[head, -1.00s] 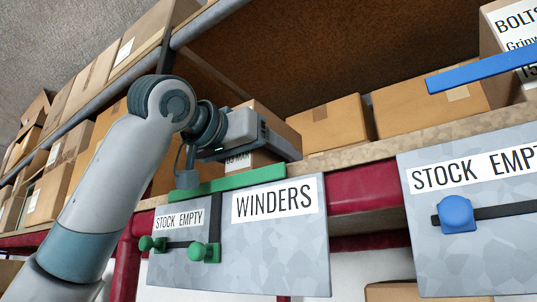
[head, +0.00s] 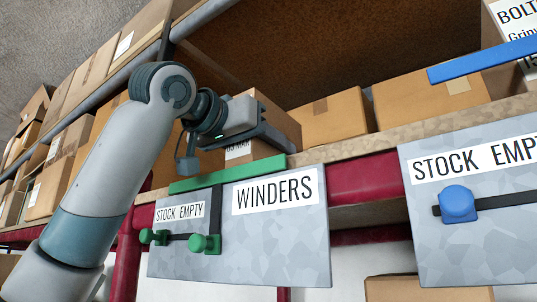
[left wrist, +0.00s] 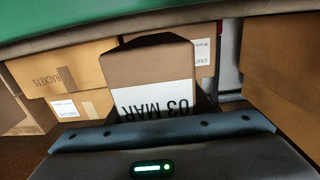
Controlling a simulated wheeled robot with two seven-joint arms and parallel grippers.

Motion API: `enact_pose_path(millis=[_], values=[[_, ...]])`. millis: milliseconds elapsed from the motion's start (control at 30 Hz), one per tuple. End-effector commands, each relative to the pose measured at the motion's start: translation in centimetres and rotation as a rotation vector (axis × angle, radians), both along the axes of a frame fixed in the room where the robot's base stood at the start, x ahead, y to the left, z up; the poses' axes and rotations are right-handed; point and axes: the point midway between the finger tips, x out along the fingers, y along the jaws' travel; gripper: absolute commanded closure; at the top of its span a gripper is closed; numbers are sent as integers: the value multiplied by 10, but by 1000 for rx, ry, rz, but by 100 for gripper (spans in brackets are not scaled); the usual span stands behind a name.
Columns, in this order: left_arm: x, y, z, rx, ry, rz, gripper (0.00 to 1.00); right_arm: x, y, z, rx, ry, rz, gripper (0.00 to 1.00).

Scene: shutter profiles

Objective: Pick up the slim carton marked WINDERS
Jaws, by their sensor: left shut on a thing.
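A brown carton (head: 268,110) with a white label reading "03 MAR" stands on the shelf behind a grey sign marked WINDERS (head: 275,230). My left gripper (head: 275,138) reaches in from the left and is shut on this carton. In the left wrist view the carton (left wrist: 150,70) sits between the fingers, its label upside down. The word WINDERS is not readable on the carton itself. The green rail and sign hide its underside, so I cannot tell whether it touches the shelf. My right gripper is not in view.
Brown cartons (head: 330,119) (head: 430,100) stand to the right on the shelf. The shelf's front edge (head: 370,147) and a green rail (head: 228,174) run below the gripper. A second grey sign with a blue knob (head: 457,204) hangs at right. More cartons (head: 75,90) line the left.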

Motion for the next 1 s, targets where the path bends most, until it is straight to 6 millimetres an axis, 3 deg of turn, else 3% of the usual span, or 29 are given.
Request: enact_pose_path(millis=[633, 1000], values=[[-2, 0, 73, -3, -3, -1, 89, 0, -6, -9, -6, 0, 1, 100], [-1, 0, 92, -2, -2, -1, 89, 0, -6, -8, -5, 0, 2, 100]])
